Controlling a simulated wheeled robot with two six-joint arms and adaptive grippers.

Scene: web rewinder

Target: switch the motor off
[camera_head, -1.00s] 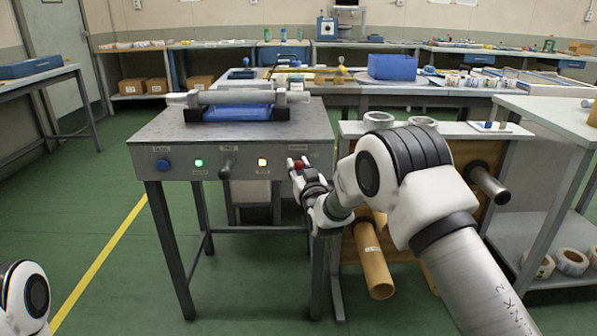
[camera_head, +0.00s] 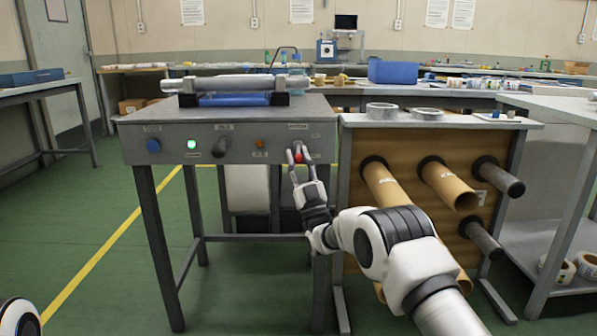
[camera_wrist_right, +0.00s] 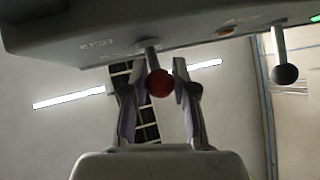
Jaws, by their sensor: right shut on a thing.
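The grey console (camera_head: 135,143) carries a red-knobbed lever (camera_head: 298,157) at the right of its front panel. My right gripper (camera_head: 298,158) reaches up from below and is shut on this lever at its red knob. The right wrist view shows the red knob (camera_wrist_right: 159,83) between my two fingers (camera_wrist_right: 160,88), its stem running up to the panel. The amber lamp (camera_head: 260,144) beside the lever looks dim, and the green lamp (camera_head: 191,144) is lit. My left gripper is out of view.
A metal roller (camera_head: 235,83) lies on top of the console. To the right, a wooden rack (camera_head: 400,165) has cores sticking out towards me.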

